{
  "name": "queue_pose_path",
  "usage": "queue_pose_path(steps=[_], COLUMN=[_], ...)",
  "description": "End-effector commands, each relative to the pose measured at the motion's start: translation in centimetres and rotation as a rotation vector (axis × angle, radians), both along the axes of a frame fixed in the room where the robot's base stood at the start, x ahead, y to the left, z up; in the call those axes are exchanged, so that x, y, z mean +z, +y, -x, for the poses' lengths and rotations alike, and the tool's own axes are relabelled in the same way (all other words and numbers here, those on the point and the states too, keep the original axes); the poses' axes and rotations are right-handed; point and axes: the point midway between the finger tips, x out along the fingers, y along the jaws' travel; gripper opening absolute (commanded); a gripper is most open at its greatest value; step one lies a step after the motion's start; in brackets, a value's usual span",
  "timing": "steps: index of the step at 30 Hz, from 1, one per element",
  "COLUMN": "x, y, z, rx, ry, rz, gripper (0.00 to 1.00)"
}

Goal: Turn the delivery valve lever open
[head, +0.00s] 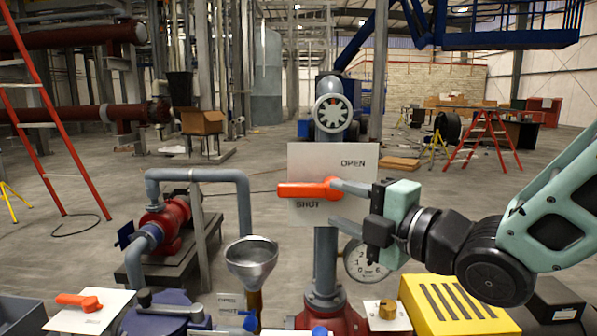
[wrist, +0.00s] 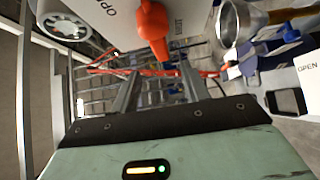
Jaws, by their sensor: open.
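An orange lever (head: 305,189) is mounted on a white plate (head: 312,159) marked OPEN at upper right and SHUT at lower left. The lever lies roughly level and points left, just above the word SHUT. My gripper (head: 332,202) is open and empty, at the right of the lever. Its upper finger overlaps the lever's hub end in the head view; I cannot tell whether they touch. In the wrist view the orange lever (wrist: 153,30) shows ahead of my fingertips (wrist: 158,72), roughly in line with the gap between them.
A pressure gauge (head: 365,262) is just below my gripper. A metal funnel (head: 251,258) stands at lower left. A second orange lever (head: 80,301) sits on another plate at far left. A yellow slotted box (head: 455,305) is under my arm. The space above my gripper looks clear.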

Motion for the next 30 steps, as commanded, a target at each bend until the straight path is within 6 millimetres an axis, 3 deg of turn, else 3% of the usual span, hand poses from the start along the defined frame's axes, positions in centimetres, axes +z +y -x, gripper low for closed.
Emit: queue_pose_path(steps=[15, 29, 30], x=[0.0, -0.1, -0.1], y=[6.2, 7.1, 7.1], z=[-6.6, -7.5, -7.5], rx=[0.002, 0.001, 0.001], ry=[0.001, 0.001, 0.001], rz=[0.001, -0.001, -0.001], gripper=[0.45, 0.45, 0.40])
